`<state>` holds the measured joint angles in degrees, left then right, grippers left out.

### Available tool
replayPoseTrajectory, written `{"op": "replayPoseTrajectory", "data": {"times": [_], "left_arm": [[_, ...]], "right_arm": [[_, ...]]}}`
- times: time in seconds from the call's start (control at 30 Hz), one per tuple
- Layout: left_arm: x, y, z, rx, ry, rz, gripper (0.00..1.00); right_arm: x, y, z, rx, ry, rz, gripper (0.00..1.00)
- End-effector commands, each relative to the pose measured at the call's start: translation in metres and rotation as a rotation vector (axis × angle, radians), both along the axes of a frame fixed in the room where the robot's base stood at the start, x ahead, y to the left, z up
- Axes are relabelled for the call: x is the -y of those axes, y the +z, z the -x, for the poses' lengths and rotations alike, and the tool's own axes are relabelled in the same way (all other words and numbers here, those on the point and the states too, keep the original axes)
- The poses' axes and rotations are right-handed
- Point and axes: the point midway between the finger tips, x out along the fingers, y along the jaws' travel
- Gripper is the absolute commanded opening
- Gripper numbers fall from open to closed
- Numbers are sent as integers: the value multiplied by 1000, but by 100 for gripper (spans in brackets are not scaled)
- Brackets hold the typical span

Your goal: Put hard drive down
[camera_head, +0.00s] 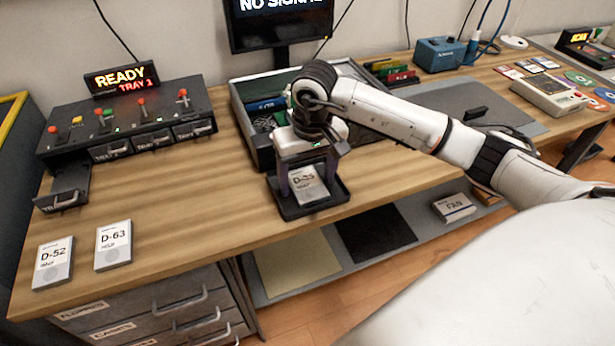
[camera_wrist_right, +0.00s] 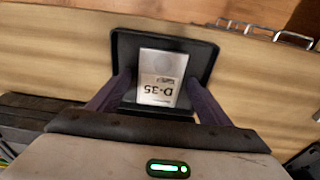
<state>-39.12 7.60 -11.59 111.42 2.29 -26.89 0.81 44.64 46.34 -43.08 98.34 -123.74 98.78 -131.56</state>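The hard drive labelled D-35 (camera_head: 308,184) lies label up in a small black tray (camera_head: 317,209) at the table's front edge. My right gripper (camera_head: 308,183) is above the tray with one finger on each side of the drive. In the right wrist view, the drive (camera_wrist_right: 159,77) lies inside the tray's rim (camera_wrist_right: 165,24), and a gap shows between it and each finger of the open gripper (camera_wrist_right: 160,85). Two other drives, D-52 (camera_head: 53,263) and D-63 (camera_head: 114,246), lie on the table at left. My left gripper is not in view.
A dock console (camera_head: 130,125) with a READY sign (camera_head: 121,79) and a pulled-out tray (camera_head: 66,190) stands at the left. An open grey case (camera_head: 246,123) stands behind my right gripper. A grey mat (camera_head: 450,98) lies right. The wood between D-63 and the black tray is clear.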

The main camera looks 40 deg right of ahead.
Motion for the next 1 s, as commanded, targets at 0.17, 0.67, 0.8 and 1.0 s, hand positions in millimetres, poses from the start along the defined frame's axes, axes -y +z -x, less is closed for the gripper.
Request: {"op": "replayPoseTrajectory", "data": {"times": [0.17, 0.67, 0.8, 1.0], "left_arm": [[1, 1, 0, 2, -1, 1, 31], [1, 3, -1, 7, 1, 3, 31], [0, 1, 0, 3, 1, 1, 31], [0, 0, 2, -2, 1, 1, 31]], "right_arm": [[0, 0, 0, 0, 0, 0, 73], [-1, 60, 5, 7, 1, 1, 73], [-2, 89, 9, 5, 0, 0, 73], [-3, 115, 13, 2, 0, 0, 73]]}}
